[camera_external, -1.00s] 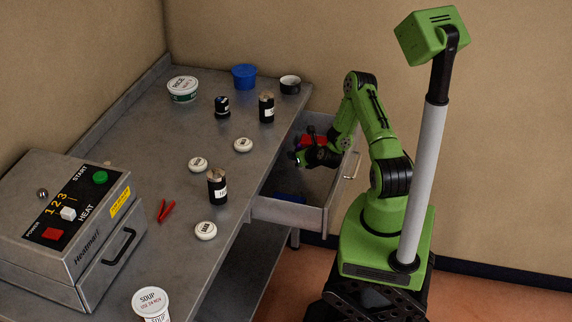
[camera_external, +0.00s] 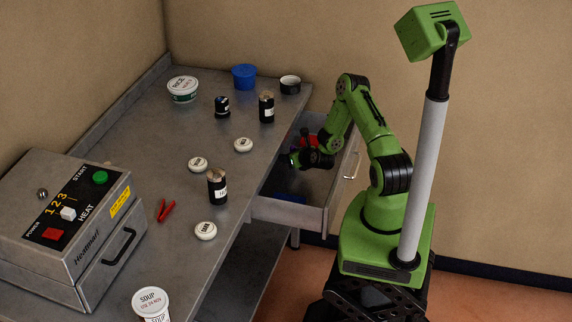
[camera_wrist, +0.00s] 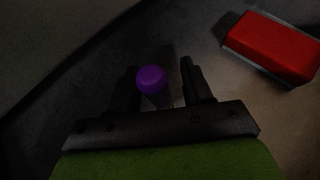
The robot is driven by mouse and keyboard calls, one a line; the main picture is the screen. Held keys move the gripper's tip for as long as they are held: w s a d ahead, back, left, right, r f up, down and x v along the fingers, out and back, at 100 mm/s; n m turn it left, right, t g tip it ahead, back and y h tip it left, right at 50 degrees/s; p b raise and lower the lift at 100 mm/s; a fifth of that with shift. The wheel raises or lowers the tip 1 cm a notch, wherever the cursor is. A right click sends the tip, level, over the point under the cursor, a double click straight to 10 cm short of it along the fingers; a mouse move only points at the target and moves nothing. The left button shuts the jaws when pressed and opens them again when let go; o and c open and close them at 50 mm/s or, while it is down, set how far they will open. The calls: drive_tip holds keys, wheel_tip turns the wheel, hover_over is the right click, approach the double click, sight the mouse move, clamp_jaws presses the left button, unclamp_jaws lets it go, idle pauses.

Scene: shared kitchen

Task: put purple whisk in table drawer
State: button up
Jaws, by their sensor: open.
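The table drawer (camera_external: 288,213) is pulled open at the right end of the grey table. My gripper (camera_external: 290,160) is inside or just over the drawer, and the arm reaches in from the right. In the wrist view my gripper (camera_wrist: 158,68) is open. A rounded purple end, probably of the purple whisk (camera_wrist: 152,79), shows between the fingers, nearer the left one. I cannot tell whether it touches a finger. The rest of the whisk is hidden, and I cannot make it out in the external view.
A red block-like item (camera_wrist: 272,47) lies in the drawer; it shows behind my arm in the external view (camera_external: 309,140). Something blue (camera_external: 291,197) lies near the drawer front. Jars, lids, red tongs-like item (camera_external: 165,210) and a heating machine (camera_external: 70,225) stand on the tabletop.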

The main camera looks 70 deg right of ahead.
drive_tip(key=shift+r, duration=0.25)
drive_tip(key=b+v, duration=0.2)
drive_tip(key=v, duration=0.5)
drive_tip(key=shift+s+a, duration=0.15)
drive_tip(key=shift+s, duration=0.1)
drive_tip(key=shift+r, duration=0.1)
